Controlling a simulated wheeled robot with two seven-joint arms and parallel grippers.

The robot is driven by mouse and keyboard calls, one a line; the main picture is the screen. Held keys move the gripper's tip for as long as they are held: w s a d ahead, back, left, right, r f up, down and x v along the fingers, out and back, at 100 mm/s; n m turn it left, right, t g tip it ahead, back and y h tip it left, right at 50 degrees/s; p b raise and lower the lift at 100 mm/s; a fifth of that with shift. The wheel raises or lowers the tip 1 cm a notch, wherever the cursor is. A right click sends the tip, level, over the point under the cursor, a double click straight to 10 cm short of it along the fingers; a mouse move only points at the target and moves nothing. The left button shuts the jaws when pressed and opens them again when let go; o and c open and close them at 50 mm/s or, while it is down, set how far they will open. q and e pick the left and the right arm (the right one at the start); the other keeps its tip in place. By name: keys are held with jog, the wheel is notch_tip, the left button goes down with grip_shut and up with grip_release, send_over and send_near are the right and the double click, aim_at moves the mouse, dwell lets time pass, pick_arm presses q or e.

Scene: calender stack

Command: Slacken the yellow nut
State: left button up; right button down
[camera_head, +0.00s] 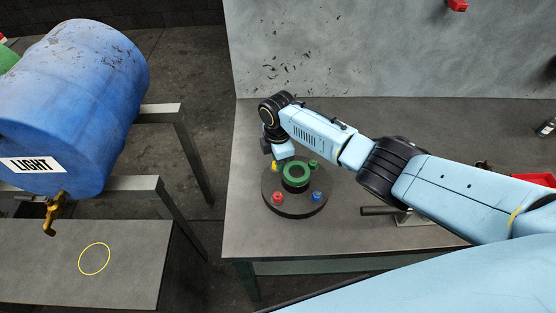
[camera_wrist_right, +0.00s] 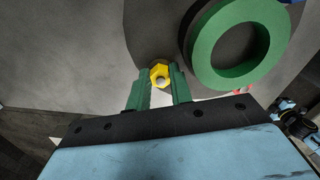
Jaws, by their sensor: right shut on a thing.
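The yellow nut (camera_wrist_right: 160,73) sits on the dark round plate (camera_wrist_right: 150,28) in the right wrist view. It also shows in the head view (camera_head: 275,167), small and partly covered by my right arm. My right gripper (camera_wrist_right: 161,80) has its two green fingers on either side of the nut and is shut on it. In the head view the fingers of my right gripper (camera_head: 276,160) are mostly hidden. The round plate also carries a red nut (camera_head: 278,197), a blue nut (camera_head: 317,197) and a green nut (camera_head: 313,163). My left gripper is not in view.
A green ring (camera_head: 296,173) stands at the plate's middle, close to the right gripper. The plate rests on a grey workbench (camera_head: 245,225). A handled metal tool (camera_head: 400,214) is right of it.

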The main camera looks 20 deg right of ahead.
jog(key=n, duration=0.4)
jog(key=shift+w+n+b, duration=0.1)
jog(key=shift+n+b, duration=0.3)
jog(key=n+b, duration=0.1)
jog(key=n, duration=0.3)
jog(key=shift+a+f, duration=0.1)
jog(key=n+b, duration=0.1)
jog(key=n, duration=0.4)
jog(key=shift+w, duration=0.1)
jog(key=shift+a+n+b, duration=0.15)
jog(key=shift+n+b, duration=0.65)
jog(key=shift+n, duration=1.5)
jog(key=c, duration=1.2)
grip_release()
jog(key=shift+c, duration=0.2)
